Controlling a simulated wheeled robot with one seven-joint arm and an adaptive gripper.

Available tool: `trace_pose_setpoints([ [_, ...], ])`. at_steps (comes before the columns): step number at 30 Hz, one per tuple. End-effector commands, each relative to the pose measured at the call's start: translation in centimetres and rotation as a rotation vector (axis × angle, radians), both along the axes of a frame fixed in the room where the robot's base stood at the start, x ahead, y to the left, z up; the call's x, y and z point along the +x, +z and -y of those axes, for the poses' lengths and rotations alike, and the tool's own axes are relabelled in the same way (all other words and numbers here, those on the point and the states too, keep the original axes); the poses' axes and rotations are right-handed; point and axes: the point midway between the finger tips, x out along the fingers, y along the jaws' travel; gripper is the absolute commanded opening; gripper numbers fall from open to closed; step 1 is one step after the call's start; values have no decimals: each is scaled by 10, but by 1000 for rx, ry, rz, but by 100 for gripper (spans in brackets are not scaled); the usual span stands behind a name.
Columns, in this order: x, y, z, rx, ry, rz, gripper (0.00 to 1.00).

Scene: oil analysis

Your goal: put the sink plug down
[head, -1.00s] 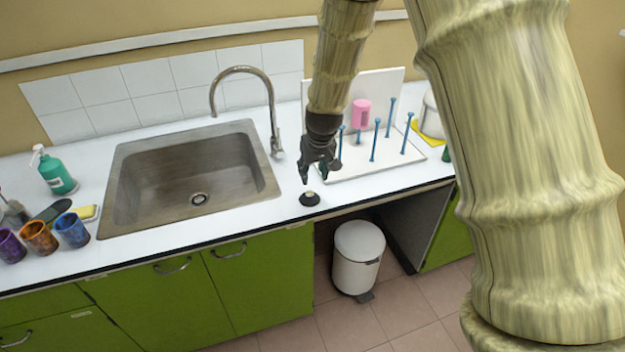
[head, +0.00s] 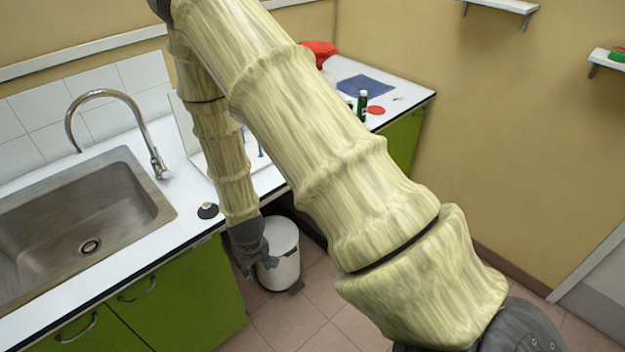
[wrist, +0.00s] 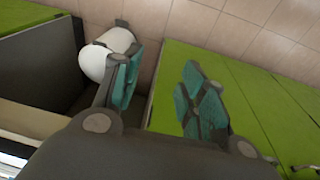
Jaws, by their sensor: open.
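The sink plug (head: 208,210), small and black with a pale knob, sits on the white counter (head: 180,228) near its front edge, to the right of the sink (head: 90,235). My gripper (head: 258,268) is open and empty, in front of and below the counter edge, apart from the plug. In the wrist view its two teal-padded fingers (wrist: 163,95) are spread with nothing between them. The plug does not show in the wrist view.
A white bin (head: 280,255) stands on the tiled floor close behind my gripper; it also shows in the wrist view (wrist: 100,62). Green cabinet doors (head: 185,300) are to the left. A white peg rack on the counter is mostly hidden by my arm.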

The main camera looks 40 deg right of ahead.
Motion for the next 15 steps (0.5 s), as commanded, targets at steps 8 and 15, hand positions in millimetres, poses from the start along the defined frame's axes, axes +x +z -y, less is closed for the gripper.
trace_pose_setpoints([
  [8,-137,-77,-5,15,-10,-87,42],
  [15,-234,-103,-14,52,-28,-138,42],
])
